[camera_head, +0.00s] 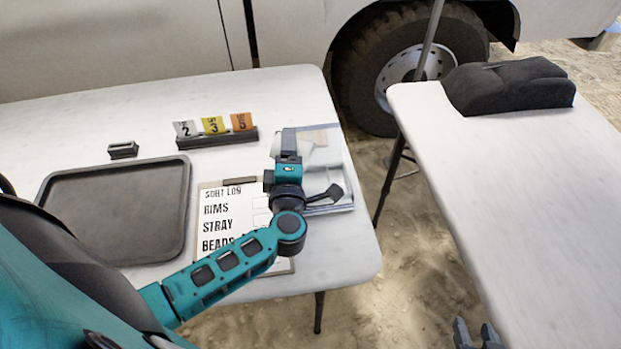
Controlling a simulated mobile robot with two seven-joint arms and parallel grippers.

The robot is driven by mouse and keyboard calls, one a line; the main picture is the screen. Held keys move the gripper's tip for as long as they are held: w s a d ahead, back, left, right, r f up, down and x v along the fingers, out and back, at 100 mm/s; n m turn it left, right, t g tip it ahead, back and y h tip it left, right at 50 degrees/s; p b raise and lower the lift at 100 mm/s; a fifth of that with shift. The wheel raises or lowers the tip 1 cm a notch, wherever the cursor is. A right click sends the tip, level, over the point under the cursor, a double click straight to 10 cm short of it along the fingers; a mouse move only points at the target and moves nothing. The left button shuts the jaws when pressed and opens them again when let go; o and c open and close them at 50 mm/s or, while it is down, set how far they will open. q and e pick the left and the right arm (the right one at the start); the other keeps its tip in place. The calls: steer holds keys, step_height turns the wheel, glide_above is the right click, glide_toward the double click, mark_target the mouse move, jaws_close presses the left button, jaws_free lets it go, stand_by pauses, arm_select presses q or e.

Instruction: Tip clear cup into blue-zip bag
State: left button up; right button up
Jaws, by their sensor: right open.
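My left arm reaches in from the left, and its wrist and left gripper (288,150) are over a flat clear plastic bag (335,168) at the right end of the left table. The arm hides part of the bag, and I cannot make out a blue zip. The left gripper's fingers do not show clearly enough to tell whether they are open or shut. My right gripper (476,334) shows at the bottom edge, with two grey fingertips apart and nothing between them, beside the right table. I cannot make out a clear cup.
The left table holds a dark empty tray (120,212), a clipboard (222,220) partly under my arm, a rack of numbered cards (215,135) and a small dark block (123,150). A black case (510,85) lies on the otherwise bare right table (540,190). A gap separates the tables.

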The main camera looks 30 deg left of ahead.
arm_select(q)
steer(key=shift+d+r+m+y, duration=0.25)
steer(key=shift+d+m+y, duration=0.1)
steer(key=shift+m, duration=0.45)
stand_by(0.4)
